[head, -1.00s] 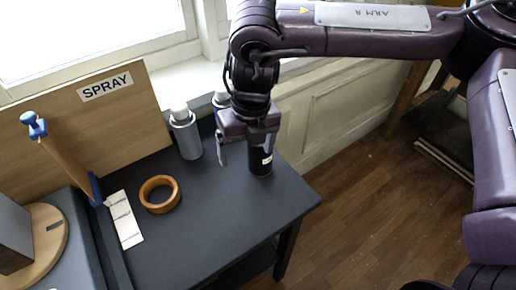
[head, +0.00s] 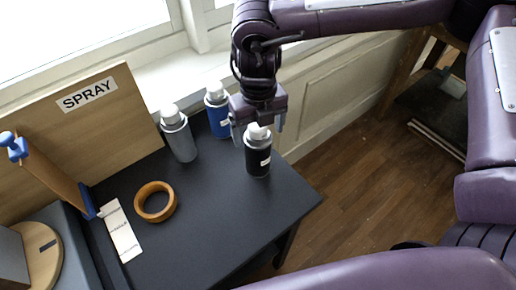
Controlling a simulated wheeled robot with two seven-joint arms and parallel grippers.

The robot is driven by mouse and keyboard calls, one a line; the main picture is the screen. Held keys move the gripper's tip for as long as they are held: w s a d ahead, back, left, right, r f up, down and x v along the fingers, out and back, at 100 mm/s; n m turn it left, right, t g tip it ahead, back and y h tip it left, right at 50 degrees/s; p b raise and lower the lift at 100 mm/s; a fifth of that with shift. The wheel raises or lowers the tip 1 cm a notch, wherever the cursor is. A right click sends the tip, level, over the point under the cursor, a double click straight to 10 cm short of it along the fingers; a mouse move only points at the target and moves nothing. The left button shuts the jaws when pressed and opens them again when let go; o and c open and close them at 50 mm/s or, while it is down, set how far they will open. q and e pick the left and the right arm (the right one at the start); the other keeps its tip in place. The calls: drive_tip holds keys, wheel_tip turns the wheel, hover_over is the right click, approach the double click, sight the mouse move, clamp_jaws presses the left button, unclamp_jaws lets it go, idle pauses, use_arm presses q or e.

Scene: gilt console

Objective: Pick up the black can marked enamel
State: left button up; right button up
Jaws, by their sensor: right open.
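The black can (head: 258,158) with a white cap and a small white label stands upright near the right side of the dark table. The label is too small to read. My right gripper (head: 257,128) is open, pointing down, with its fingers apart around the level of the can's white cap. I cannot tell whether the fingers touch it. My left gripper is not in view.
A grey can (head: 180,138) and a blue can (head: 217,112) stand left of and behind the black can on the table (head: 200,215). A wooden ring (head: 156,202) and a white card (head: 121,231) lie to the left. A board marked SPRAY (head: 105,125) stands behind.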

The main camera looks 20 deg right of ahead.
drive_tip(key=shift+w+f, duration=0.1)
drive_tip(key=shift+f, duration=1)
drive_tip(key=c, duration=1.4)
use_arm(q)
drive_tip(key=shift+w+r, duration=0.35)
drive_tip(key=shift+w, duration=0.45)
use_arm(e)
drive_tip(key=c, duration=0.4)
drive_tip(key=shift+o, duration=0.2)
